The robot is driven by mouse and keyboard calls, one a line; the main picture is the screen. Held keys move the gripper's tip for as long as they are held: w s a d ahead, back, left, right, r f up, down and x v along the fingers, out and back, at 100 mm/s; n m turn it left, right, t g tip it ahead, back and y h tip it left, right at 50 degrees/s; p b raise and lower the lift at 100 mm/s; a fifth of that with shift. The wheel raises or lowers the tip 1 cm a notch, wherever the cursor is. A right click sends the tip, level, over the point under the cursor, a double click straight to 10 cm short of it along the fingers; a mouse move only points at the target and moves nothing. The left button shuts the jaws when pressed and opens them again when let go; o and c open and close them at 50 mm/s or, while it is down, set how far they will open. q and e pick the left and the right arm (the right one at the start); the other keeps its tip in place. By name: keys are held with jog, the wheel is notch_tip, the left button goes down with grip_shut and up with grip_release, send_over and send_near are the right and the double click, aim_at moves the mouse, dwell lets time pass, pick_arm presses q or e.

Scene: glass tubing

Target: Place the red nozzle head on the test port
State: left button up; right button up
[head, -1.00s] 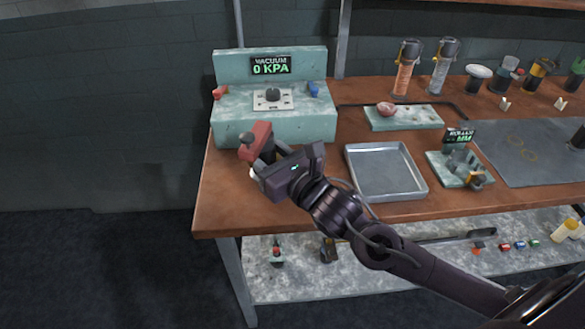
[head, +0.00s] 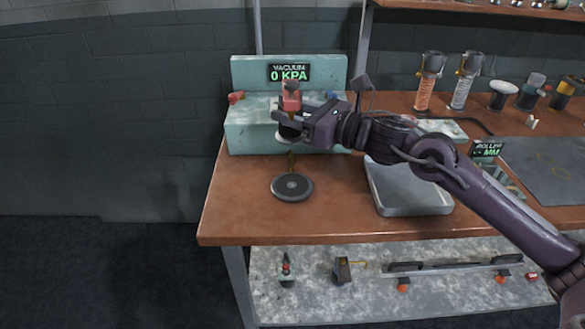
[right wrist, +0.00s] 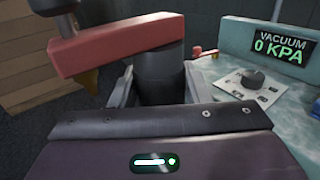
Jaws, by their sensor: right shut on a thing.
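The red nozzle head (head: 291,97) is a red block on a dark cylindrical body. It is held up in front of the teal vacuum station (head: 250,138). In the right wrist view the red block (right wrist: 120,45) spans the top left, with a brass-coloured tip below its left end. My right gripper (head: 284,122) is shut on the dark body (right wrist: 160,75), between its two fingers. A light plate with a dark knob (right wrist: 255,78) lies on the station top; my gripper and the nozzle head hide it in the head view. I cannot tell which part is the test port. My left gripper is not in view.
A dark round disc (head: 292,187) lies on the wooden bench (head: 240,210) below my gripper. A grey metal tray (head: 410,200) is to the right, partly under my arm. The display (head: 289,73) reads 0 KPA. The bench's front left is clear.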

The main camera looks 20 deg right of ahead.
notch_tip(320, 180, down, 12)
jog(key=shift+f+p, duration=0.1)
jog(key=shift+p, duration=0.3)
jog(key=shift+f, duration=0.35)
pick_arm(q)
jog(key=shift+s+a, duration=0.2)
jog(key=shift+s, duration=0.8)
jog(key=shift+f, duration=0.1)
pick_arm(e)
jog(key=shift+f, duration=0.1)
